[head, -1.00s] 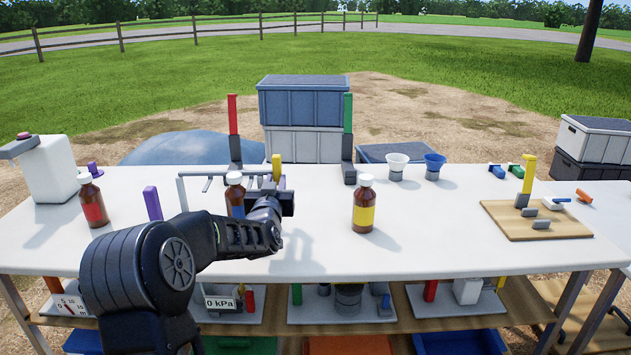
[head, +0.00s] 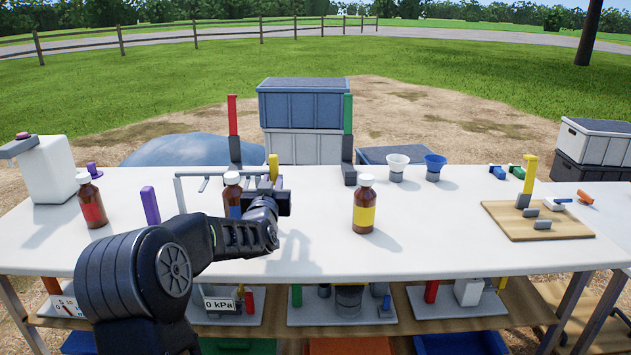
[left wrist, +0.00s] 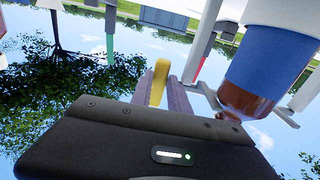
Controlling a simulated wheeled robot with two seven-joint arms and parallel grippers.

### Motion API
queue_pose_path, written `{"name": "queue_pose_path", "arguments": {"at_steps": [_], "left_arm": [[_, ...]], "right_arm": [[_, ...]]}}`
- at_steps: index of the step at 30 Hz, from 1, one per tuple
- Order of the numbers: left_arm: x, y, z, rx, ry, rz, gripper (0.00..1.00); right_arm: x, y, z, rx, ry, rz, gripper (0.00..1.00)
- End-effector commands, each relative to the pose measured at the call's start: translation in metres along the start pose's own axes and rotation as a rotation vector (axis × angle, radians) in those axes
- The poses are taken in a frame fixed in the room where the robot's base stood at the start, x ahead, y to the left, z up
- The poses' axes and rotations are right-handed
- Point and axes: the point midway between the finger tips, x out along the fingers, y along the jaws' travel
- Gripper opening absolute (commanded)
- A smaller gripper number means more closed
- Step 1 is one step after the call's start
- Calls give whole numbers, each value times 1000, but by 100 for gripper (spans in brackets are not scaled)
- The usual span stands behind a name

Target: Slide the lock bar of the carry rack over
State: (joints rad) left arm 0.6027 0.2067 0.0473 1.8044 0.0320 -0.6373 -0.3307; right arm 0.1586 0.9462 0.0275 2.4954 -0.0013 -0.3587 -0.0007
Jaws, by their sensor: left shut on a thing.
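The carry rack is a light grey frame (head: 180,193) of posts and rails on the left part of the table. A brown bottle with a blue label (head: 232,194) stands at it; the bottle also shows large in the left wrist view (left wrist: 272,60). The lock bar has an upright yellow handle (head: 273,166) at the rack's right end. My left gripper (head: 274,188) is shut on this handle, whose yellow tip shows between the fingers in the left wrist view (left wrist: 158,80). The lower part of the handle is hidden. My right gripper is not in view.
A purple upright block (head: 150,205) stands just left of the rack. A red-label bottle (head: 92,205) is further left, a yellow-label bottle (head: 363,208) to the right. Red (head: 233,115) and green (head: 348,114) posts stand behind. The table's front middle is clear.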

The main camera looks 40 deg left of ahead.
Motion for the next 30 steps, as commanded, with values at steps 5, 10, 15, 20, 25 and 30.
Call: {"name": "queue_pose_path", "arguments": {"at_steps": [5, 10, 15, 20, 25, 30], "left_arm": [[0, -1, 0, 0, 1, -2, 0], [0, -2, 0, 0, 1, -2, 0], [0, -3, 1, 0, 1, -1, 0], [0, -3, 0, 0, 0, -1, 0], [0, -4, 0, 0, 0, -1, 23], [0, -3, 0, 0, 0, -1, 37]], "right_arm": [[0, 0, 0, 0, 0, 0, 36], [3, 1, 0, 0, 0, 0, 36], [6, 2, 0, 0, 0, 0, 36], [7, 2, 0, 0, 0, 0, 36], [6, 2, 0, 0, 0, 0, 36], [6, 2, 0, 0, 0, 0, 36]]}}
